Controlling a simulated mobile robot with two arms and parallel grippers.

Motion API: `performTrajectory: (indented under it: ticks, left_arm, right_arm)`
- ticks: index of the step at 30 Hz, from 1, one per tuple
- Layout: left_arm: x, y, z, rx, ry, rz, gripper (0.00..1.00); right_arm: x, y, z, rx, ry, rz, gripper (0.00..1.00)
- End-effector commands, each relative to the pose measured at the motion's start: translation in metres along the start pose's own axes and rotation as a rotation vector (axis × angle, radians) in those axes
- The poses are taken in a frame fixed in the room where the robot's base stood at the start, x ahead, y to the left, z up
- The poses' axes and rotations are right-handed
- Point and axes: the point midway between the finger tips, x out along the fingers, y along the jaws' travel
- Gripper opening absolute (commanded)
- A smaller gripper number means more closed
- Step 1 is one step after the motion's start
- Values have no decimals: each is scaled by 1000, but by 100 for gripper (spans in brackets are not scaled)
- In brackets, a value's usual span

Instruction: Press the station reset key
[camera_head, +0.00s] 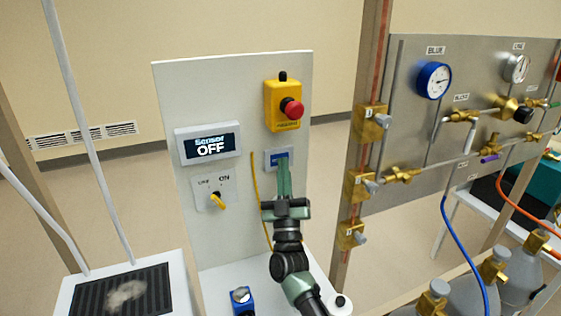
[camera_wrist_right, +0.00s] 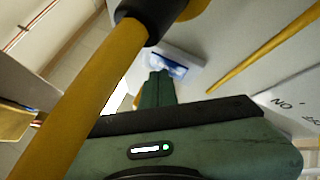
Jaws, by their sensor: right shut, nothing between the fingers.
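The reset key (camera_head: 273,156) is a small blue key in a pale frame on the white upright panel, below the yellow box with the red button. My right gripper (camera_head: 283,158) is shut and empty, with its fingertips in front of the key and hiding part of it. In the right wrist view the blue key (camera_wrist_right: 172,67) shows just beyond the shut fingertips (camera_wrist_right: 158,74). I cannot tell whether the tips touch it. My left gripper is not in view.
A red emergency button (camera_head: 291,108) on its yellow box sits above the key. A display reading "Sensor OFF" (camera_head: 209,145) and a yellow OFF/ON switch (camera_head: 216,201) are to the left. A yellow cable (camera_head: 255,190) hangs beside the gripper. A gauge panel (camera_head: 410,130) stands at right.

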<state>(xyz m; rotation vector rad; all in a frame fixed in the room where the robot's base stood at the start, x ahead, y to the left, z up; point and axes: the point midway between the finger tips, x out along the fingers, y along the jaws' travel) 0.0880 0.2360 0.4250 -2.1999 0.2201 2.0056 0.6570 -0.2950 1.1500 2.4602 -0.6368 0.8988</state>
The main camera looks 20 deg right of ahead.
Motion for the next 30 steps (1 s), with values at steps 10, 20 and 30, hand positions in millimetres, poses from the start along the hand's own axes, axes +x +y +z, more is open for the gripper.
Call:
performTrajectory:
  ticks: [10,20,30]
  left_arm:
    - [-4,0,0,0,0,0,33]
    - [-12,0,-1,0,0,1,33]
    - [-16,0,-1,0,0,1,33]
  right_arm:
    - [-2,2,-2,0,-1,0,0]
    - [-11,8,-8,0,-1,-1,0]
    - [-14,11,-12,0,-1,-1,0]
